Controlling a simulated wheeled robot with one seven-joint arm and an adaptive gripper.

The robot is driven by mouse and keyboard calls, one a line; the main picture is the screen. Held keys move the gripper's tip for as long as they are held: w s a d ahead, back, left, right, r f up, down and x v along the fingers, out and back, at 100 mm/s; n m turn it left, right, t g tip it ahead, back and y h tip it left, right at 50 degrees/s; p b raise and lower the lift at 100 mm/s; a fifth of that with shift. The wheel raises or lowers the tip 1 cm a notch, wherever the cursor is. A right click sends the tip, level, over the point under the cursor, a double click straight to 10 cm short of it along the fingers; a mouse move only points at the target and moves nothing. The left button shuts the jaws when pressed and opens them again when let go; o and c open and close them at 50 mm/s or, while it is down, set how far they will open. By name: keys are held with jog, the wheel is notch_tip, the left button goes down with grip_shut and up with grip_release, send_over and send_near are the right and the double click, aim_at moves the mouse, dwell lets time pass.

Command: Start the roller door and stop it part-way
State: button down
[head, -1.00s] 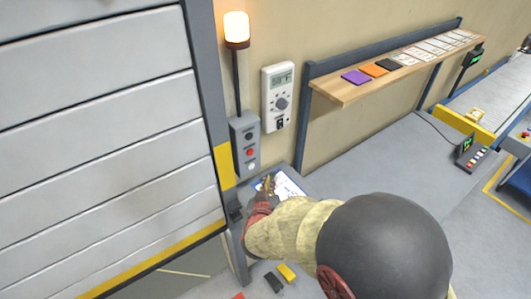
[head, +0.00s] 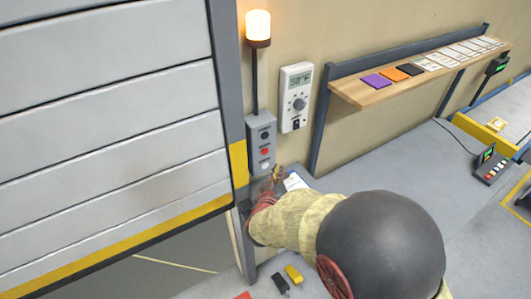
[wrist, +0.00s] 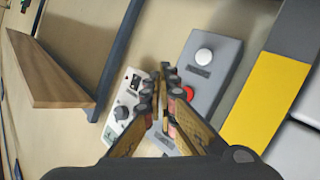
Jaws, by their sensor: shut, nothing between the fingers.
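The roller door (head: 110,130) is grey and slatted, partly raised, with a yellow strip along its bottom edge. The grey control box (head: 254,148) on the wall beside it has a black button (head: 263,135) at the top, a red button (head: 265,152) in the middle and a white button (head: 266,167) at the bottom. The wrist view shows the white button (wrist: 204,55) clearly and the red button (wrist: 188,93) beside the fingers. My gripper (head: 278,172) is shut and empty, just in front of the box's lower end. I cannot tell whether it touches the box.
An amber lamp (head: 258,26) glows above the box. A white dial unit (head: 296,98) with a display hangs to its right. A wooden shelf (head: 400,85) with coloured cards runs along the wall. A yellow block (head: 293,272) and a dark block (head: 280,283) lie below my arm.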

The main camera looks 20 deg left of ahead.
jog(key=shift+w+a, duration=0.9)
jog(key=shift+a, duration=0.15)
jog(key=shift+w+a, duration=0.85)
jog(key=shift+a, duration=0.2)
jog(key=shift+w+a+p, duration=0.25)
jog(key=shift+a+p, duration=0.05)
jog(key=shift+p, duration=0.05)
jog(key=shift+w+a, duration=0.25)
jog(key=shift+a, duration=0.05)
dwell(0.7)
jog(key=shift+s+d, duration=0.1)
jog(key=shift+d, duration=0.05)
jog(key=shift+s+d, duration=0.45)
jog(key=shift+d, duration=0.05)
dwell(0.3)
jog(key=s+d, duration=0.3)
jog(key=shift+s+d+p, duration=0.1)
jog(key=shift+d+p, duration=0.3)
